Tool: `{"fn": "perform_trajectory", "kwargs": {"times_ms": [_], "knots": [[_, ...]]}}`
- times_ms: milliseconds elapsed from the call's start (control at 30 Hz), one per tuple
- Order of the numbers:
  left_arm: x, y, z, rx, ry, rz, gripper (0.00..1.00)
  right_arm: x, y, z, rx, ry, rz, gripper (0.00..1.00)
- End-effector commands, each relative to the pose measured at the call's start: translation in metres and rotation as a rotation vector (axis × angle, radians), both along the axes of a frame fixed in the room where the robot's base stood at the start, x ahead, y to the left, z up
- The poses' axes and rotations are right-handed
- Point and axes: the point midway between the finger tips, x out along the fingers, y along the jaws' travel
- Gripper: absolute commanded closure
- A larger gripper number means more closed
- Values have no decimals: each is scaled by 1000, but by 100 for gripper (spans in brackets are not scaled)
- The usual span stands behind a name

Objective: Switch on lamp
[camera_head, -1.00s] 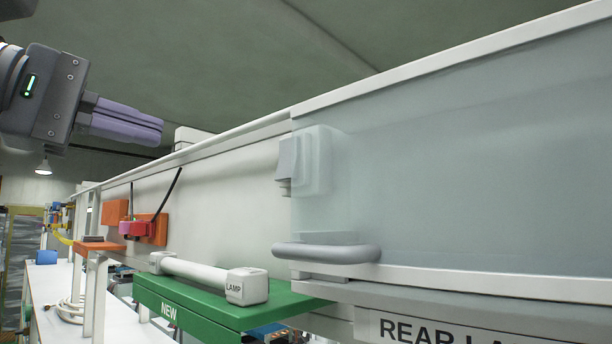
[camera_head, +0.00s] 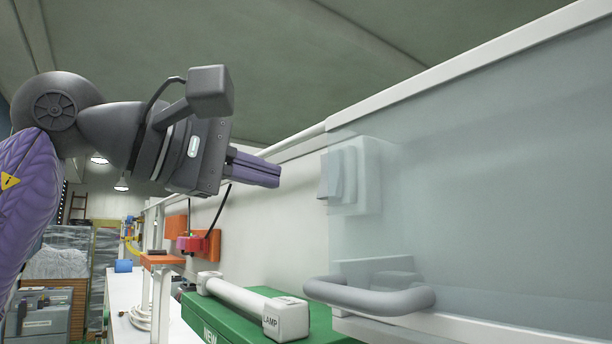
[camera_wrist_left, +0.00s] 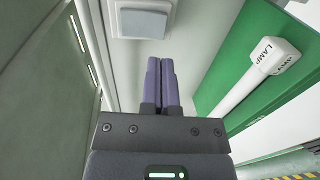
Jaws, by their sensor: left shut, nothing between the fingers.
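The white lamp (camera_head: 252,305), a bar with block ends marked LAMP, lies on a green board (camera_head: 205,322). The lamp also shows at the right of the left wrist view (camera_wrist_left: 255,80). A light grey switch (camera_head: 333,174) sits on a white box behind the clear panel's edge; it shows at the top of the left wrist view (camera_wrist_left: 142,22). My left gripper (camera_head: 275,172) is shut and empty, its purple fingers pointing at the switch with a gap to it. My right gripper is not in view.
A clear panel (camera_head: 480,190) with a grey handle (camera_head: 370,296) covers the right side. Red and orange parts (camera_head: 200,243) with a black cable are on the wall at the left. A white table (camera_head: 128,322) stands below. The space above the lamp is clear.

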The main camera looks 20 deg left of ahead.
Motion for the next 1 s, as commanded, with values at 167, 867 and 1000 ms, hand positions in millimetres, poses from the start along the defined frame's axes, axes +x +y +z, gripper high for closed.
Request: {"fn": "perform_trajectory", "kwargs": {"times_ms": [167, 867, 1000], "knots": [[27, -22, -2, 3, 3, -2, 100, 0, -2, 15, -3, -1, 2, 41], [49, -39, -18, -51, -64, -1, 100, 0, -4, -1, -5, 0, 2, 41], [51, -39, -12, -95, -122, 1, 100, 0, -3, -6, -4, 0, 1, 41]]}}
